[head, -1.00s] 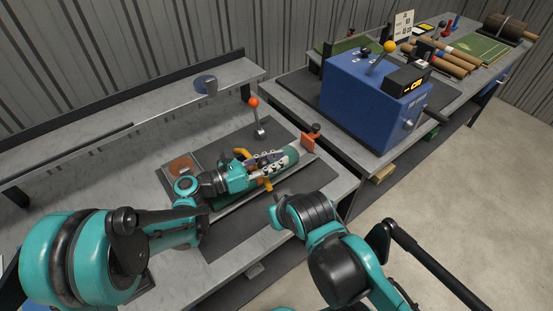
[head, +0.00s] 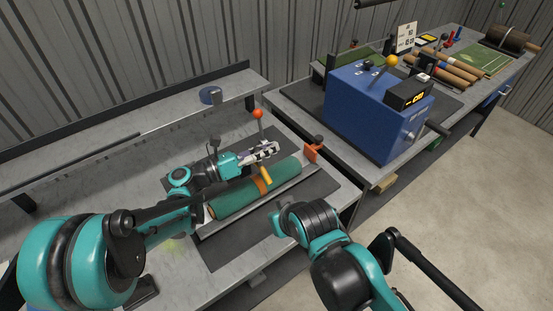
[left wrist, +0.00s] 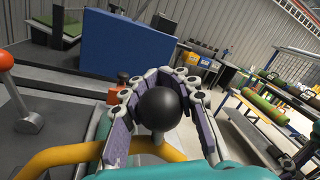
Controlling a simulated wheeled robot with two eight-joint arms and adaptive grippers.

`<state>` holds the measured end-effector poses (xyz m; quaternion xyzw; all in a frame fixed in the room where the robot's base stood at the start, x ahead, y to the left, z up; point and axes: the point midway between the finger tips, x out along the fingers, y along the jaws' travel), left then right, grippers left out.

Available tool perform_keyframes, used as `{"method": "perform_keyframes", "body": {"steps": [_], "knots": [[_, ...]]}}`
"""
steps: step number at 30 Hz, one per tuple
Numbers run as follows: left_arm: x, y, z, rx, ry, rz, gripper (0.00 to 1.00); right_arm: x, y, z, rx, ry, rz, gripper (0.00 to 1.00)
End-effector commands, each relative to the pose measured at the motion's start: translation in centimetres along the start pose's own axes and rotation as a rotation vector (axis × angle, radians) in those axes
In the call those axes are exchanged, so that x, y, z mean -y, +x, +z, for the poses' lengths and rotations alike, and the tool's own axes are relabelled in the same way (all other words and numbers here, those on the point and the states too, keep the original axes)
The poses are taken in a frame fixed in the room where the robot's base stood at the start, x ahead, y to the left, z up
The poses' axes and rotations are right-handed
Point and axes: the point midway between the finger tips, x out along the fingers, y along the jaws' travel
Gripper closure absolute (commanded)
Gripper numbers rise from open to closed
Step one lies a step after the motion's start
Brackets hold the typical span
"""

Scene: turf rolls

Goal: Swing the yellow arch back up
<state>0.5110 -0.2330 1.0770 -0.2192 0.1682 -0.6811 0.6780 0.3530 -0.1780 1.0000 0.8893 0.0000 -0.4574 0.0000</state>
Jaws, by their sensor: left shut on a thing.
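The yellow arch (head: 265,176) shows in part above the green turf roll (head: 232,202), which lies on the bench with an orange band around it. In the left wrist view the arch (left wrist: 60,155) crosses the bottom of the picture, below the fingers. My left gripper (head: 276,149) is over the roll. In the left wrist view its fingers (left wrist: 165,110) close around both sides of a black ball knob (left wrist: 165,107) on a pale stem. The join between stem and arch is hidden. My right arm shows at the lower right, but its gripper is out of view.
A lever with an orange ball (head: 257,114) stands just behind my left gripper. An orange plate (head: 311,153) with a black knob stands at the roll's right end. A blue machine box (head: 370,120) stands on the bench to the right.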

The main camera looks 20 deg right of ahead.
Motion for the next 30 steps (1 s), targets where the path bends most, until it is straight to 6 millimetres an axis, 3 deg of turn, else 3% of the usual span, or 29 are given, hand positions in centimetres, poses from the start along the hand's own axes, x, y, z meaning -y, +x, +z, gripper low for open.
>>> {"method": "perform_keyframes", "body": {"steps": [10, 21, 30], "knots": [[-2.6, -0.8, 5.9, 0.064, -0.322, -0.012, 1.00, 0.0, -1.1, -0.8, 0.000, 0.000, 0.000, 1.00], [-7.4, -1.9, 10.7, 0.062, -0.309, -0.009, 1.00, 0.0, -1.7, -1.2, 0.000, 0.000, 0.000, 1.00], [-12.1, -2.9, 12.9, 0.061, -0.307, -0.008, 1.00, 0.0, -1.7, -1.2, 0.000, 0.000, 0.000, 1.00]]}}
